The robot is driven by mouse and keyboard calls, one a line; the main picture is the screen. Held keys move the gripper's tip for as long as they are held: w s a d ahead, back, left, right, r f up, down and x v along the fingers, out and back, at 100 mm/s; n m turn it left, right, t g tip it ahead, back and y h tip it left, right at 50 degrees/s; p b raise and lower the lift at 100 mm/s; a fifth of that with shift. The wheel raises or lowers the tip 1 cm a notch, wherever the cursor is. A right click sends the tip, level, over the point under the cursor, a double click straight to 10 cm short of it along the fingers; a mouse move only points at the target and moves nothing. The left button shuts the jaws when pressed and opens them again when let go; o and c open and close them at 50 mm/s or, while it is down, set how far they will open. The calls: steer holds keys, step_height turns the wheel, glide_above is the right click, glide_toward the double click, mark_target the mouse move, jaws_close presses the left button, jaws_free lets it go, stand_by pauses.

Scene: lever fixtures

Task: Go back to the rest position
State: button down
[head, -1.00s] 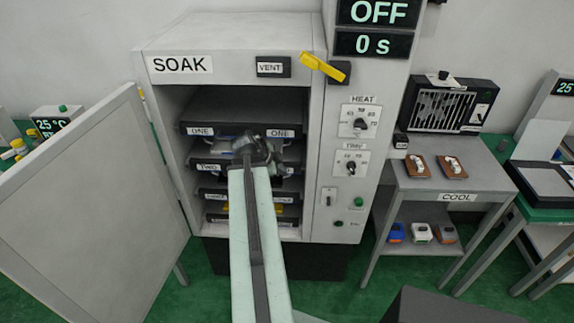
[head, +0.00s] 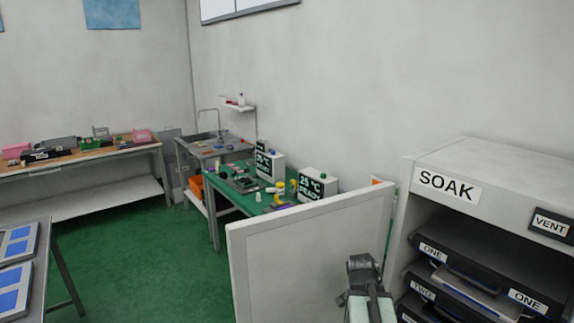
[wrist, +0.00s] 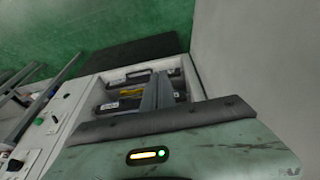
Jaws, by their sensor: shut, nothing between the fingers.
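My gripper (head: 362,268) is at the bottom of the head view, in front of the open cabinet door (head: 305,255) and left of the shelves of the SOAK cabinet (head: 490,165). Its fingers are shut with nothing between them. In the wrist view my gripper (wrist: 158,92) points toward the open cabinet and its fingers hide part of the shelf fronts. I cannot tell the exact gap to the cabinet.
The cabinet door stands wide open beside my arm. The upper shelf fronts (head: 450,262) are labelled ONE and TWO. A green table (head: 225,200) with 25 °C displays, a sink bench and a wooden bench (head: 80,165) stand farther left. Green floor is clear between them.

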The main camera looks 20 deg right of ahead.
steer(key=w+a+n+y, duration=0.1)
steer(key=a+n, duration=0.6)
steer(key=a, duration=0.8)
steer(key=w+a+f+n+y, duration=0.1)
steer(key=a+n, duration=0.6)
steer(key=a, duration=0.8)
steer(key=shift+w+a+n+g+y, duration=0.35)
steer(key=shift+w+y, duration=0.35)
steer(key=shift+w, duration=0.4)
